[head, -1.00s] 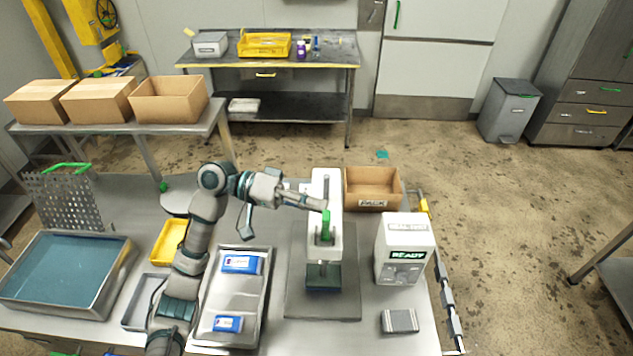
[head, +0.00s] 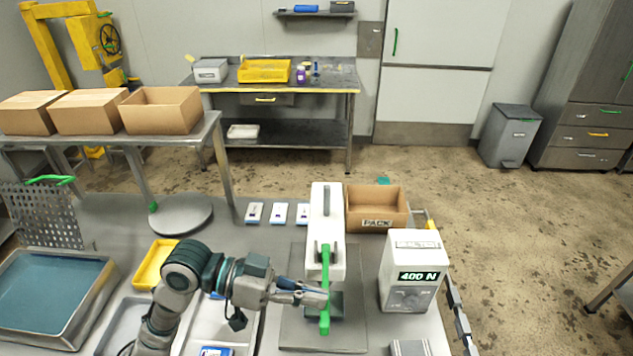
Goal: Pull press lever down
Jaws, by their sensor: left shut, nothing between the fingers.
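The white press (head: 327,208) stands on a grey base plate on the steel table. Its green lever (head: 325,262) hangs down in front of the press column, its lower end low near the base. My left gripper (head: 322,298) is shut with nothing between its fingers, its tips beside or against the lever's lower part; exact contact is unclear. The white display box (head: 411,268) to the right of the press reads "400 N". My right gripper is not in view.
A cardboard box marked PACK (head: 376,223) stands behind the press. Small blue-and-white packs (head: 279,213) lie left of it. A yellow tray (head: 153,262), a metal tray (head: 208,325) and a blue-filled basin (head: 45,295) occupy the left side.

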